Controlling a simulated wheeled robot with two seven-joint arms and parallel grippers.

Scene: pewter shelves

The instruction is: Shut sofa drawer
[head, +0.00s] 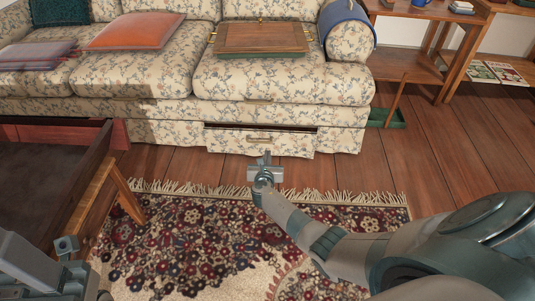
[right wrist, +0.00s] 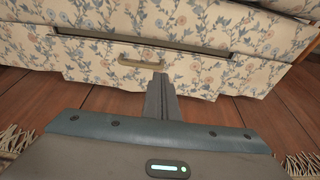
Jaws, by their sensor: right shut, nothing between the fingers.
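The floral sofa (head: 275,80) stands along the back. Its drawer (head: 262,142) low in the base stands open by a small amount, with a dark gap along its top edge; the drawer front also shows in the right wrist view (right wrist: 90,64). The drawer has a brass-coloured handle (head: 264,139), seen closer in the right wrist view (right wrist: 142,64). My right gripper (head: 264,162) is shut and empty, in front of and below the handle near the drawer front. Whether its tips touch the front I cannot tell. My left gripper (head: 67,247) is partly visible at the lower left, its fingertips unclear.
A fringed patterned rug (head: 200,235) covers the floor before the sofa. A dark wooden table (head: 60,180) stands at the left. A wooden tray (head: 262,38) and an orange cushion (head: 136,31) lie on the seat. A green tray (head: 385,118) sits right of the sofa.

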